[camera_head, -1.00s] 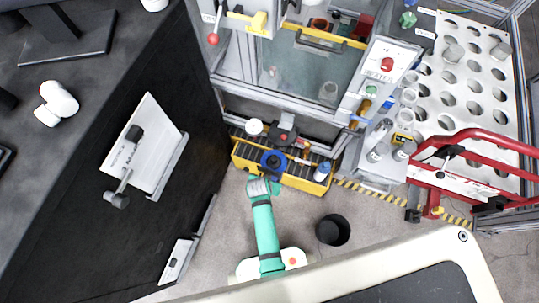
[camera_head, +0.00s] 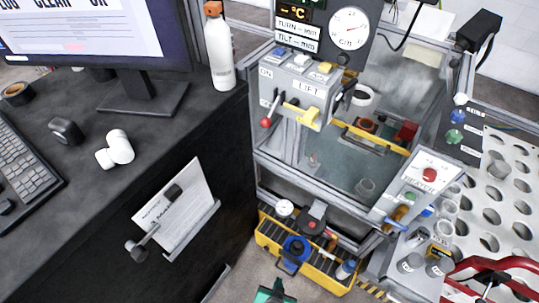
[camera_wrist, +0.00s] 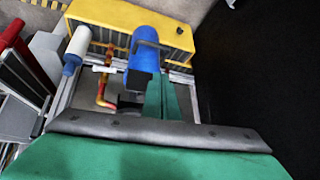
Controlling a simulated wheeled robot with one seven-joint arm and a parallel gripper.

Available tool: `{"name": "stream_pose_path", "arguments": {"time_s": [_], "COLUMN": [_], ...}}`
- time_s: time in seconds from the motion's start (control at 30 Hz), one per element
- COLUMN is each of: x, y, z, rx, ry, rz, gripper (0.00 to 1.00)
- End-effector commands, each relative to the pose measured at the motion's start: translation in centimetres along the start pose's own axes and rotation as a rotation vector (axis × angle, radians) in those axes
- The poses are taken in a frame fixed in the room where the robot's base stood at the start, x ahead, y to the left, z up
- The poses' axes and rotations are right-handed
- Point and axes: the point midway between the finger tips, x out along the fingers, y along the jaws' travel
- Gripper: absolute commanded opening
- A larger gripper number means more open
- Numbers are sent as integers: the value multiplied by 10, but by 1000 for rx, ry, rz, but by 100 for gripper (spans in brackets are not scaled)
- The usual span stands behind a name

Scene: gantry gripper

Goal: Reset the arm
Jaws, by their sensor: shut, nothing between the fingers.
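My gripper (camera_wrist: 162,97) shows in the wrist view as narrow teal fingers close together, with nothing between them. Its tips reach toward the yellow crate (camera_wrist: 95,12), near a blue round thing (camera_wrist: 143,60); I cannot tell whether they touch. In the head view only a teal end of my arm (camera_head: 270,294) shows at the bottom edge, below the crate (camera_head: 318,282). The rest of the arm is out of that view.
A perforated rack (camera_head: 500,190) and red frame (camera_head: 500,265) are at right.

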Motion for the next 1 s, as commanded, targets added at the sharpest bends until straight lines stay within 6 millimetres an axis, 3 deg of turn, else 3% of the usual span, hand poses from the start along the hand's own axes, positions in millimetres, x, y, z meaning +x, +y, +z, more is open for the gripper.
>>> {"name": "stream_pose_path", "arguments": {"time_s": [0.13, 0.3, 0.6, 0.7, 0.83, 1.0], "x": [-49, -112, -235, -269, -297, -308], "y": [-4, -11, -19, -20, -22, -23], "z": [4, -5, -42, -55, -67, -72], "rx": [-64, -133, -232, -251, -269, -276], "ry": [115, 262, 532, 603, 665, 692], "rz": [-69, -136, -207, -215, -222, -224], "gripper": [0, 0, 0, 0, 0, 0]}}
